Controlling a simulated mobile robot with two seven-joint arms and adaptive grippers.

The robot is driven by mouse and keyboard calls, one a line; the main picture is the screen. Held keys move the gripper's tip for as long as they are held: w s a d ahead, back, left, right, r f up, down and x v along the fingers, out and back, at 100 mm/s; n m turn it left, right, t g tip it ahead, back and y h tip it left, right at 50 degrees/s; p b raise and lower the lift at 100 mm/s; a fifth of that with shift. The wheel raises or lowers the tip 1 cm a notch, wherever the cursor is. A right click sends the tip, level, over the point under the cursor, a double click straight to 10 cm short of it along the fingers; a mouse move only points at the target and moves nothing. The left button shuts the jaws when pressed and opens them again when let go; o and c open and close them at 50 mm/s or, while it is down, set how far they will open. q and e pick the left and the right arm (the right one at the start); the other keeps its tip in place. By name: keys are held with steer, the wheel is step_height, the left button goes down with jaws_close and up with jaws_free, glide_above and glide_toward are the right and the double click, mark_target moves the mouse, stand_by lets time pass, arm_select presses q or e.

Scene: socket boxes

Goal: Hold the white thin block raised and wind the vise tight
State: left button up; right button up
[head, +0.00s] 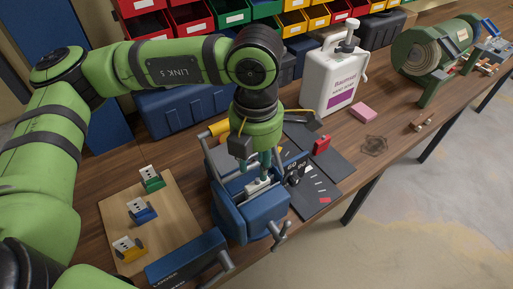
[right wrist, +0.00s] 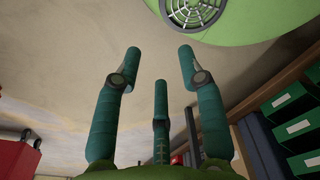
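The blue vise (head: 250,218) stands on the bench in the middle of the head view. Its handle (head: 280,236) sticks out toward the front right. The white thin block (head: 257,187) shows between the vise jaws, partly hidden. My left gripper (head: 263,178) points down into the vise, its fingertips right at the block. The view is too small to tell whether the fingers are closed on it. My right gripper (right wrist: 161,75) shows only in the right wrist view, its fingers spread and nothing between them.
A wooden board (head: 170,205) with several small coloured holders lies left of the vise. A second blue tool (head: 187,258) is in front.

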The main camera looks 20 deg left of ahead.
mark_target(256, 178)
arm_select(q)
steer(key=f, duration=0.2)
steer(key=shift+w+a+f+p, duration=0.15)
steer(key=shift+w+f+p, duration=0.05)
steer(key=shift+f+p, duration=0.2)
step_height(256, 178, down, 2)
steer(key=shift+f+p, duration=0.2)
steer(key=shift+p, duration=0.1)
steer(key=shift+w, duration=0.1)
jaws_close()
arm_select(e)
steer(key=shift+w+a+r, duration=0.25)
steer(key=shift+w+r, duration=0.15)
steer(key=shift+r, duration=0.05)
steer(key=shift+w+a+r, duration=0.2)
steer(key=shift+w+r, duration=0.15)
steer(key=shift+r, duration=0.1)
arm_select(q)
steer(key=shift+r, duration=0.6)
arm_select(e)
steer(key=shift+w+d, duration=0.2)
steer(key=shift+d, duration=0.05)
arm_select(q)
steer(key=shift+b, duration=0.55)
arm_select(e)
steer(key=shift+f, duration=0.5)
